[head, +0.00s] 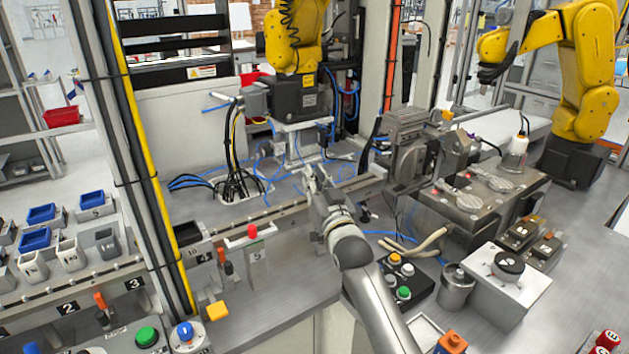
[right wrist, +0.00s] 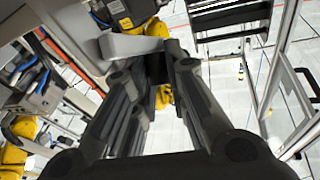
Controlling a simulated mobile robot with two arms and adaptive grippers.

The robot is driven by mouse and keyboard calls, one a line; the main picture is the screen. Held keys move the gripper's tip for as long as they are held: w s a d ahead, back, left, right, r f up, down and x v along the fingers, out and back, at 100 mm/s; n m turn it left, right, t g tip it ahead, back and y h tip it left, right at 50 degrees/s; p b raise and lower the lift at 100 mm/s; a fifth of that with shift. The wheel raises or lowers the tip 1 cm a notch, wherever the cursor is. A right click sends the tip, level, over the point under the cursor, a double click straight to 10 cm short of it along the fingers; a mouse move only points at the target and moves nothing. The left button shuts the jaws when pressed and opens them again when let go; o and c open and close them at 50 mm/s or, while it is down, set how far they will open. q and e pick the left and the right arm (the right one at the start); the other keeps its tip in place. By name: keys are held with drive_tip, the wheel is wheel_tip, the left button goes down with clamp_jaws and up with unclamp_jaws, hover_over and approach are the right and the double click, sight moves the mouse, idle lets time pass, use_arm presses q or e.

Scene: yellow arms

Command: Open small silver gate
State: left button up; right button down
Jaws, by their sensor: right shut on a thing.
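My right gripper (head: 318,181) is at the middle of the work cell, its arm coming up from the bottom. In the right wrist view its two dark fingers (right wrist: 160,78) close around the end of a light grey metal piece (right wrist: 128,46), which appears to be the small silver gate. The fingers hide the gripped end. In the head view a silver bar (head: 362,184) runs from just right of the gripper toward the grey machine block. I cannot tell how far the gate is swung. My left gripper is not in view.
A yellow robot arm (head: 293,38) stands behind the gripper, and another (head: 587,70) at the far right. Loose blue cables lie around the bench. A button box (head: 402,283) and a steel canister (head: 456,288) stand right of my arm. A red-topped block (head: 252,240) stands left.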

drive_tip(key=c, duration=1.4)
unclamp_jaws()
drive_tip(key=shift+v, duration=6)
